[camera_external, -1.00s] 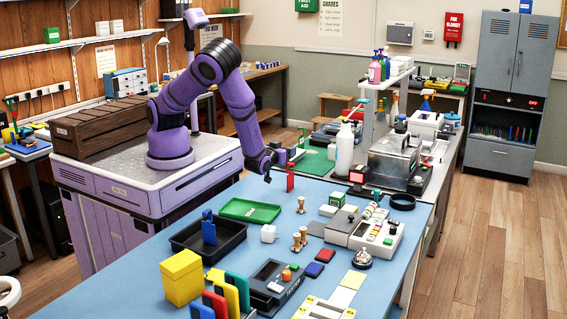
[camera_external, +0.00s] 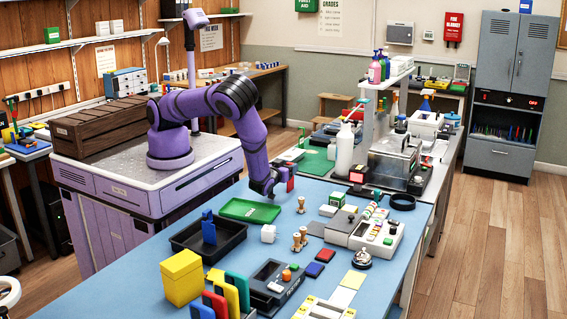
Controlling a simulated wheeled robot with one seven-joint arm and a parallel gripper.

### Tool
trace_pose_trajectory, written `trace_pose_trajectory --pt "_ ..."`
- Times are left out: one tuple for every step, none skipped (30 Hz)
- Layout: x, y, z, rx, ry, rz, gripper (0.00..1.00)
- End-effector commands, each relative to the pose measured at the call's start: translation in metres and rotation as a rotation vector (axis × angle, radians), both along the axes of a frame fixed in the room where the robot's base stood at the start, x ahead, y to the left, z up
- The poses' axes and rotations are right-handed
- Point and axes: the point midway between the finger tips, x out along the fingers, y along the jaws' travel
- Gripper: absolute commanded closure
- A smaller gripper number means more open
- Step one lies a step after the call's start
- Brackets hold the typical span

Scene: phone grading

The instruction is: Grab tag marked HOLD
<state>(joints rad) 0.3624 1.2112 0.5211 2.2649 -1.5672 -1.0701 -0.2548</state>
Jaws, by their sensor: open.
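No lettering that reads HOLD is legible on any tag. A red upright tag (camera_external: 290,184) stands near the far edge of the blue table, partly hidden by my gripper (camera_external: 271,192). My gripper is open, pointing down just left of the red tag; whether it touches the tag I cannot tell. A blue tag (camera_external: 208,229) stands upright in the black tray (camera_external: 185,246). More upright tags stand in a row at the near left: green (camera_external: 238,288), yellow (camera_external: 226,300), red (camera_external: 214,304) and blue (camera_external: 200,311).
A green tray (camera_external: 249,211) lies close below my gripper. A white cube (camera_external: 268,233), wooden stampers (camera_external: 300,240), a yellow box (camera_external: 182,277) and a bell (camera_external: 362,256) stand on the table. A white bottle (camera_external: 345,148) and other equipment stand beyond the far edge.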

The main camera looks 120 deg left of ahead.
Motion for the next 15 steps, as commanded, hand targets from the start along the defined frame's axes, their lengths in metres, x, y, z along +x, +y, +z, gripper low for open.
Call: trace_pose_trajectory --pt "0.0 0.003 0.0 0.0 0.0 0.001 0.36" --pt "0.0 0.005 0.0 0.0 0.0 0.001 0.36" --pt "0.0 0.009 0.0 0.001 0.0 0.001 0.36" --pt "0.0 0.012 0.0 0.001 0.0 0.002 0.36" --pt "0.0 0.017 0.0 0.0 0.001 0.003 0.36" --pt "0.0 0.023 0.0 0.0 0.002 0.003 0.36" --pt "0.0 0.027 0.0 0.0 0.002 0.003 0.36" --pt "0.0 0.031 0.0 0.001 0.002 0.003 0.36" --pt "0.0 0.037 0.0 0.001 0.002 0.002 0.36" --pt "0.0 0.04 0.0 0.001 0.001 0.002 0.36" --pt "0.001 0.043 0.0 0.001 0.001 0.002 0.36" --pt "0.001 0.046 0.0 0.0 0.0 0.001 0.36" --pt "0.001 0.048 0.0 0.0 0.0 0.0 0.36" --pt "0.002 0.049 0.0 0.0 0.0 0.0 0.36" --pt "0.002 0.051 0.0 -0.001 0.0 -0.001 0.36"
